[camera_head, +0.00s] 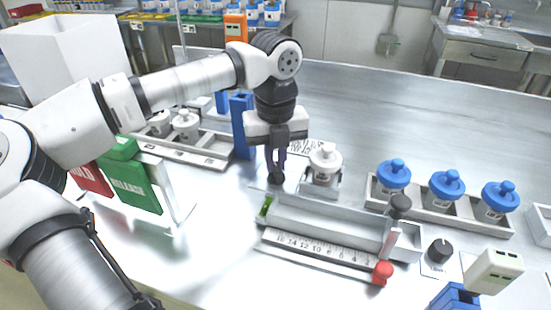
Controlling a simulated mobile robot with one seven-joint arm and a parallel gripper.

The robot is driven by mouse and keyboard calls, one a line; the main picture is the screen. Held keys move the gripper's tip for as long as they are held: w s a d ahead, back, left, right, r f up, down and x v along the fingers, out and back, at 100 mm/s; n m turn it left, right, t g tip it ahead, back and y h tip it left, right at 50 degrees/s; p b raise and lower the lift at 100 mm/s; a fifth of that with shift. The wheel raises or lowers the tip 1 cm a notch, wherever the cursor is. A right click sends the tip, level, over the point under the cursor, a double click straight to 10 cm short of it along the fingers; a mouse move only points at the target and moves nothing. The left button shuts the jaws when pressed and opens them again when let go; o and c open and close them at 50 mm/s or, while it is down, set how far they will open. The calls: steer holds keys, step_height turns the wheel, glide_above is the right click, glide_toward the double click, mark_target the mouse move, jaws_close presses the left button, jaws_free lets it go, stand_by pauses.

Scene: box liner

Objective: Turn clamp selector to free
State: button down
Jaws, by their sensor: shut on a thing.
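My gripper (279,172) points down at the left end of a grey fixture (325,221). Its fingers are shut on a small dark knob (276,178), which they partly hide. A black rotary knob (439,249) on a pale marked plate stands to the right of the fixture, well apart from my gripper. It looks like a selector, but its markings are too small to read. I cannot tell for sure which knob is the clamp selector.
A ruler scale (320,249) with a red ball (383,270) runs along the fixture's front. A black-topped post (400,205) rises at its right end. A white bottle (325,160) stands behind. Blue-capped bottles (446,187) stand right; green and red panels (135,186) stand left.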

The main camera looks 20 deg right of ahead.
mark_target(275, 164)
steer(key=c, duration=1.5)
jaws_free()
steer(key=shift+r, duration=0.15)
step_height(275, 164, up, 14)
steer(key=shift+f, duration=0.2)
